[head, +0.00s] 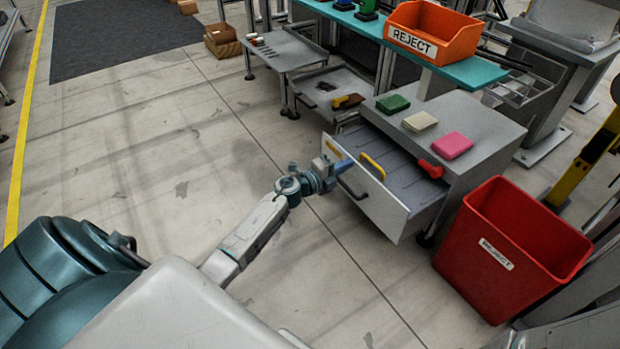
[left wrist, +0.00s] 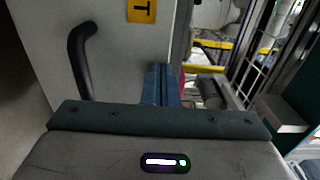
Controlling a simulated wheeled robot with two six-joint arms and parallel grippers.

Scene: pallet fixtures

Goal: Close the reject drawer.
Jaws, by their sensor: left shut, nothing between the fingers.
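The grey drawer (head: 385,200) stands pulled out of the grey cabinet (head: 485,150). Its dark bar handle (head: 352,188) is on the front panel and also shows in the left wrist view (left wrist: 84,58). A yellow label (left wrist: 142,10) with a black mark is on the panel in the left wrist view. A yellow-handled item (head: 372,166) and a red-handled item (head: 431,169) lie in the drawer. My left gripper (head: 343,165) is shut and empty, its blue fingers (left wrist: 162,86) close to the front panel beside the handle. I cannot tell whether they touch it. My right gripper is not in view.
Green (head: 393,104), cream (head: 419,122) and pink (head: 452,146) blocks lie on the cabinet top. A red bin (head: 510,250) marked REJECT stands right of the drawer. An orange REJECT tray (head: 433,32) sits on the bench behind. The floor left of the drawer is clear.

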